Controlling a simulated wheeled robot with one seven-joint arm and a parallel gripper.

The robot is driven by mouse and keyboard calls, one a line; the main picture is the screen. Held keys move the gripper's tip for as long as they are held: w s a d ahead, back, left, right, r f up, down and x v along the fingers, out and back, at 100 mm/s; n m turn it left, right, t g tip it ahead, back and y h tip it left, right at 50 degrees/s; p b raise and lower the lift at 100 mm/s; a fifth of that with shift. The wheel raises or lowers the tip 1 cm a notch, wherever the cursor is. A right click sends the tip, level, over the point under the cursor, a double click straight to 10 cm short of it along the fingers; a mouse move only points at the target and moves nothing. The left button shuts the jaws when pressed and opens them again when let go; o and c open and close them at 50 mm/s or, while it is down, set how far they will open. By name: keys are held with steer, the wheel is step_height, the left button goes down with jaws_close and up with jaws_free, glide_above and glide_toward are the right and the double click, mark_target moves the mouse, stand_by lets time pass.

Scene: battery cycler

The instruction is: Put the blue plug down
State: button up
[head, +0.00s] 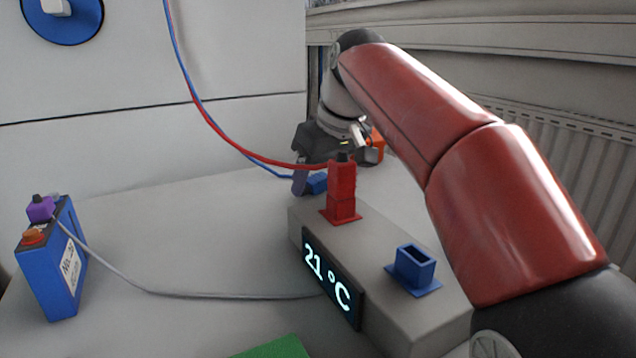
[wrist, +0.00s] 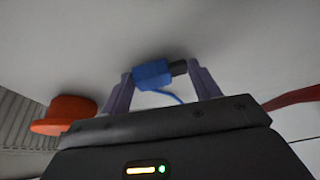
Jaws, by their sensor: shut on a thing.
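The blue plug (head: 317,183) is behind the grey cycler box in the head view, with a blue cable running from it up the wall. It also shows in the wrist view (wrist: 152,74), lying crosswise between the two purple fingers. My gripper (wrist: 163,84) is shut on the blue plug. In the head view my gripper (head: 308,181) is partly hidden behind the red plug. I cannot tell whether the plug touches the table.
The cycler box (head: 400,325) carries a red plug (head: 341,185) in its red socket and an empty blue socket (head: 412,268). A blue battery (head: 62,265) stands at the left. An orange-red object (wrist: 66,113) is near my gripper. The table's middle is mostly clear.

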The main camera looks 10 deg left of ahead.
steer(key=shift+f, duration=0.2)
steer(key=shift+f, duration=0.15)
steer(key=o, duration=1)
steer(key=shift+o, duration=0.2)
steer(key=shift+b, duration=0.55)
steer(key=p+v, duration=0.3)
steer(key=v, duration=0.5)
steer(key=shift+a, duration=0.1)
